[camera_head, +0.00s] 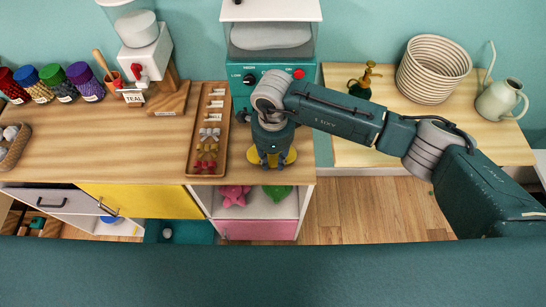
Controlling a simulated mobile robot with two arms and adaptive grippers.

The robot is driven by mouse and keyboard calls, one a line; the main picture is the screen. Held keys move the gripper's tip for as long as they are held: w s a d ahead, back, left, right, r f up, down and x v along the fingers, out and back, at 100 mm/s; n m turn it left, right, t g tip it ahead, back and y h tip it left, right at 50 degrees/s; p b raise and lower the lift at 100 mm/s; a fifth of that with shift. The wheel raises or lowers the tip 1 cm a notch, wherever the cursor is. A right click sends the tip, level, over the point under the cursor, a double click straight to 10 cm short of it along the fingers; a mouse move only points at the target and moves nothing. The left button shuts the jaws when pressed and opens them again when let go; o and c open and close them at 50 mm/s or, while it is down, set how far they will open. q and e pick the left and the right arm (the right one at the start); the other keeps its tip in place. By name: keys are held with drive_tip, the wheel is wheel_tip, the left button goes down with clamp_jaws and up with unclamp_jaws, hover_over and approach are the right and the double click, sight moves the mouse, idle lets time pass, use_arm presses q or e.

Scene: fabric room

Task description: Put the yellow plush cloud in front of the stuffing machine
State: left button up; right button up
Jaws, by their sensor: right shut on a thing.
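The yellow plush cloud (290,156) lies at the front right of the wooden counter, mostly hidden under my right gripper. My right gripper (272,161) points down over it and is shut on it. Whether the cloud touches the counter is hard to tell. The stuffing machine (241,76) is teal with a clear window showing white filling, and stands directly behind the gripper. My right arm covers part of its lower front. My left gripper is not in view.
A wooden tray (193,160) with bows and small pieces lies just left of the gripper. A white dispenser (146,60) and colourful jars (85,82) stand further left.

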drive_tip(key=shift+f, duration=0.2)
drive_tip(key=o, duration=0.9)
drive_tip(key=shift+c, duration=0.2)
drive_tip(key=shift+r, duration=0.15)
drive_tip(key=shift+r, duration=0.2)
wheel_tip(320, 180, up, 12)
drive_tip(key=b, duration=0.4)
drive_tip(key=shift+f, duration=0.15)
